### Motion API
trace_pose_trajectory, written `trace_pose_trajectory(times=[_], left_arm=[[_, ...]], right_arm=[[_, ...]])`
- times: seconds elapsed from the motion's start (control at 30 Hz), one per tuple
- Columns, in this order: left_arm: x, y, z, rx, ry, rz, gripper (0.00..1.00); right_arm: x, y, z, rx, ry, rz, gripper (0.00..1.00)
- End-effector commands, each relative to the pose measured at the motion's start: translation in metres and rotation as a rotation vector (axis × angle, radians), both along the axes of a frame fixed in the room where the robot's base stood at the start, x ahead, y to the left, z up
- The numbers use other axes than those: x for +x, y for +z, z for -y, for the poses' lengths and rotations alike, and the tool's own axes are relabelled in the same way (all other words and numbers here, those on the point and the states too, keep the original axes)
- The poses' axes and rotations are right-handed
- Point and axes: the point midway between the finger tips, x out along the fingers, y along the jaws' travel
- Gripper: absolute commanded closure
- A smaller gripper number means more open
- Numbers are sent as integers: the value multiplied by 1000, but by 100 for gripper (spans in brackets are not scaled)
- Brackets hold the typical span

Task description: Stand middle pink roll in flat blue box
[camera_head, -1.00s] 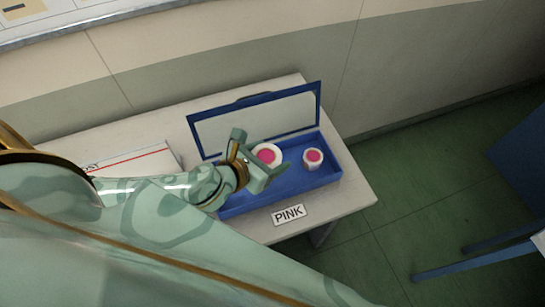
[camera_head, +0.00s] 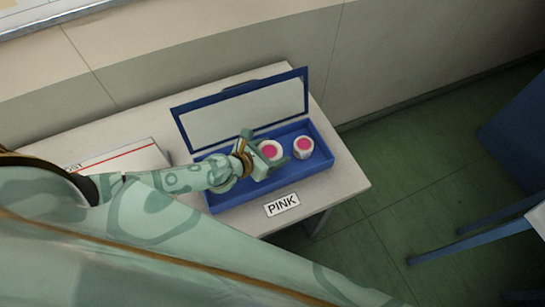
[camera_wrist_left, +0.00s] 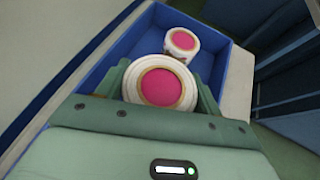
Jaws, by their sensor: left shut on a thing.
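The flat blue box (camera_head: 232,199) stands on a table with its lid open against the wall side. My left gripper (camera_head: 262,157) is inside the box's outline, shut on a white roll with a pink centre (camera_head: 270,150). In the left wrist view this held roll (camera_wrist_left: 161,87) sits between the fingers (camera_wrist_left: 160,92), its pink end facing the camera. A second pink roll (camera_head: 303,147) stands upright in the right part of the box. It also shows in the left wrist view (camera_wrist_left: 182,41), just beyond the held roll. Whether the held roll touches the box floor is hidden. My right gripper is not in view.
A white card reading PINK (camera_head: 282,204) is on the table's front edge. A white box with a red stripe (camera_head: 122,158) lies left of the blue box. The wall is close behind the open lid. Blue furniture (camera_head: 515,130) stands at the far right.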

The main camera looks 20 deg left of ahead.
Motion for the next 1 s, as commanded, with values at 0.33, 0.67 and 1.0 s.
trace_pose_trajectory(times=[0.33, 0.67, 1.0], left_arm=[[5, -37, 0, -1, 2, 0, 59], [4, -38, 0, 0, 1, 0, 23], [5, -36, 0, 0, 1, 0, 12]], right_arm=[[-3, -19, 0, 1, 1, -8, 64], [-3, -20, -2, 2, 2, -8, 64], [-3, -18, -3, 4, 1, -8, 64]])
